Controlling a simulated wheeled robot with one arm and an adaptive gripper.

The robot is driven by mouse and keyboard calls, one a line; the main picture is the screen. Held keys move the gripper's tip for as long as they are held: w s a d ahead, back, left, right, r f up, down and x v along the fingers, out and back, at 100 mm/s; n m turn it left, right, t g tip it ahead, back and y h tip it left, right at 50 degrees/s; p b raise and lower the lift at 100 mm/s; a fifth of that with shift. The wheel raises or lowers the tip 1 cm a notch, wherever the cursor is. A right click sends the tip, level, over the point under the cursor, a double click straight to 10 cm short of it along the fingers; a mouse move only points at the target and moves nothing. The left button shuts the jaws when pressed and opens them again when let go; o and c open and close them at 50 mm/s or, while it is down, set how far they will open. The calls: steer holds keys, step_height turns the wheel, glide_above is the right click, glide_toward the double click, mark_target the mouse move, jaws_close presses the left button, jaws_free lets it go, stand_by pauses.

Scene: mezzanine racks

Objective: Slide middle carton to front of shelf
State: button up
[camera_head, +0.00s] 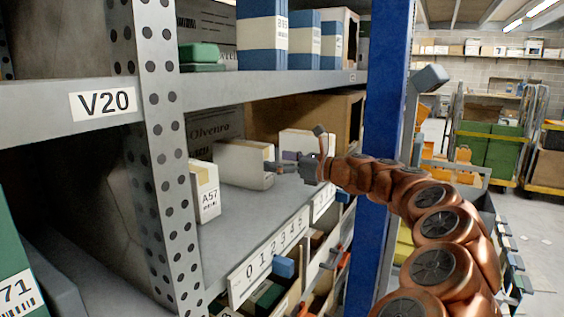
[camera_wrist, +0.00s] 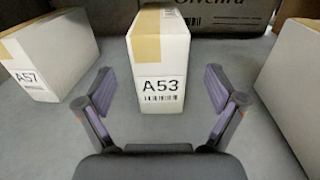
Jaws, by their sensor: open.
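The middle carton, white with tan tape and marked A53, stands on the grey shelf in the wrist view (camera_wrist: 160,58); it also shows in the head view (camera_head: 232,163). It sits back from the shelf's front edge. My gripper (camera_wrist: 160,95) is open, its two purple-padded fingers spread left and right of the carton's front end, with gaps on both sides. In the head view, my gripper (camera_head: 285,165) reaches in over the shelf (camera_head: 245,215) from the right. The fingers do not appear to touch the carton.
Carton A57 (camera_wrist: 50,58) stands left of the middle carton, and another white carton (camera_wrist: 293,85) stands right. A large dark box marked Olvenra (camera_wrist: 225,12) is behind. A perforated upright (camera_head: 165,150) and a blue post (camera_head: 385,140) flank the bay. Bare shelf lies between the cartons.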

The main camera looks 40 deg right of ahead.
mark_target(258, 158)
steer(key=shift+p+x, duration=0.4)
steer(key=shift+x, duration=2.7)
steer(key=shift+c, duration=0.4)
steer(key=c, duration=1.5)
